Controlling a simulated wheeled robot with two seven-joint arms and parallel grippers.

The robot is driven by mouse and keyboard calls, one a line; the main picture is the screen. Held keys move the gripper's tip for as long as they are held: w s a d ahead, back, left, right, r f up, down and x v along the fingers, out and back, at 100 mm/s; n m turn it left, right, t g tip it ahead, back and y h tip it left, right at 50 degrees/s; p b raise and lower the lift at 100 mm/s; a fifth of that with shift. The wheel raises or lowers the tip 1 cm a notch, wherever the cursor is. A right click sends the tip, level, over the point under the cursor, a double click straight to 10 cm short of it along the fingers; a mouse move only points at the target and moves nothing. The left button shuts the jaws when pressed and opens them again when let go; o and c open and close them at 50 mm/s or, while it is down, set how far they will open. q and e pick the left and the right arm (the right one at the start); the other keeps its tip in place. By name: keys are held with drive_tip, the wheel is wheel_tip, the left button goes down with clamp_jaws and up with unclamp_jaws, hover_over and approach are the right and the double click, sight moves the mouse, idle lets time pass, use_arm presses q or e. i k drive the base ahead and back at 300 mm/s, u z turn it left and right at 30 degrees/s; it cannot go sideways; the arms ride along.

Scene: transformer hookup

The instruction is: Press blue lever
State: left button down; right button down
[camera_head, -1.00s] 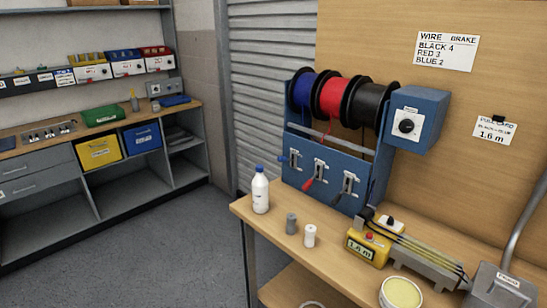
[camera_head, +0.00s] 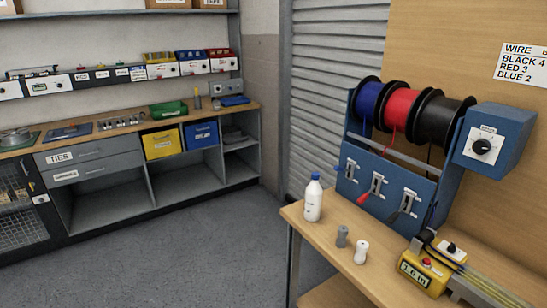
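The blue lever (camera_head: 346,170) is the leftmost of three levers on the blue panel of the wire spool rack (camera_head: 383,200). Beside it are a red-handled lever (camera_head: 367,194) and a dark-handled lever (camera_head: 402,206). Above them hang a blue spool (camera_head: 366,104), a red spool (camera_head: 402,108) and a black spool (camera_head: 442,120). Neither of my grippers shows in this view.
A white bottle (camera_head: 313,198) and two small cylinders, grey (camera_head: 342,236) and white (camera_head: 361,251), stand on the wooden bench (camera_head: 382,271) before the rack. A yellow meter (camera_head: 424,272) sits at right. Open floor (camera_head: 200,245) lies left, before a grey workbench (camera_head: 100,150).

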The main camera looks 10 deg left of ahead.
sight(337, 169)
drive_tip(key=u, duration=0.95)
drive_tip(key=i, duration=3.45)
drive_tip(key=z, duration=2.65)
